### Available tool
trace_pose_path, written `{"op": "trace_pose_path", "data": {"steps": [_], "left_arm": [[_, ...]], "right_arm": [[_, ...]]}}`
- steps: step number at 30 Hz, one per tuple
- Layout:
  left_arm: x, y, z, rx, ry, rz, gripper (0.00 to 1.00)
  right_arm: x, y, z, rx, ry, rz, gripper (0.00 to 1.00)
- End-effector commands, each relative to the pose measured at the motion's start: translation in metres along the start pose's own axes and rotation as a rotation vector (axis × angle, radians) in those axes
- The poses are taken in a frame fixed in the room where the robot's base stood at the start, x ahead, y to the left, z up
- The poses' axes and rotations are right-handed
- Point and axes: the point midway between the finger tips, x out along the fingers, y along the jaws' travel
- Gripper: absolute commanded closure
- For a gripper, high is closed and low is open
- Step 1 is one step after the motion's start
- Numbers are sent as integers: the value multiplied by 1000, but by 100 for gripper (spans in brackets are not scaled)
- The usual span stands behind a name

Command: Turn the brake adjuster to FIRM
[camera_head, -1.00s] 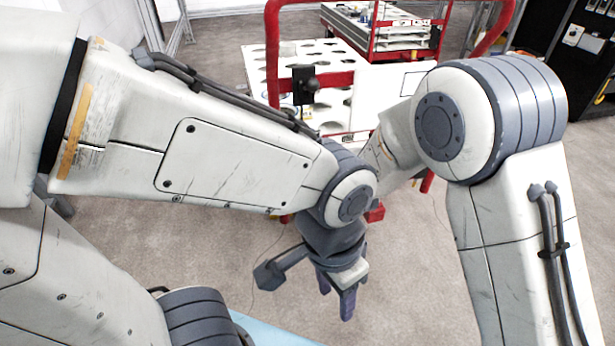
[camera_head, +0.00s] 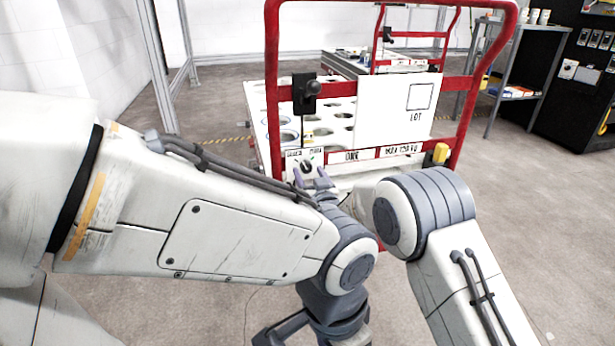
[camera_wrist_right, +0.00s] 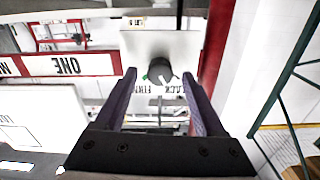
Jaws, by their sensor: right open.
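The brake adjuster is a dark round knob (camera_head: 306,167) on a small white plate (camera_head: 291,172) marked SLACK on the left and FIRM on the right, on the red cart frame. In the right wrist view the knob (camera_wrist_right: 159,70) appears upside down, between and beyond my fingers, with a green mark beside it. Its exact setting is too small to read. My right gripper (camera_head: 311,180) is open just in front of the knob; its two purple fingers (camera_wrist_right: 162,98) show no clear contact. My left wrist hangs at the bottom of the head view, its fingers cut off.
Another cart (camera_head: 400,62) and a shelf (camera_head: 512,92) stand behind. My left forearm crosses close to the right gripper. Open floor lies at the right.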

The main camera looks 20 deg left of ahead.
Motion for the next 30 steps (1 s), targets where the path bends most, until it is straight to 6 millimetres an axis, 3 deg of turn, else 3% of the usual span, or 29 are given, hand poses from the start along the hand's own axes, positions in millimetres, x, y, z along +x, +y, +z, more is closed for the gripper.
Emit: {"op": "trace_pose_path", "data": {"steps": [6,18,24,30], "left_arm": [[12,-1,1,0,0,0,50],[13,-1,1,0,0,0,50],[13,-1,1,0,0,0,50],[12,-1,1,0,0,0,50]], "right_arm": [[21,0,2,0,1,0,28],[26,0,0,0,-1,1,28],[26,0,0,0,-1,1,100],[26,0,0,7,-1,1,100]]}}
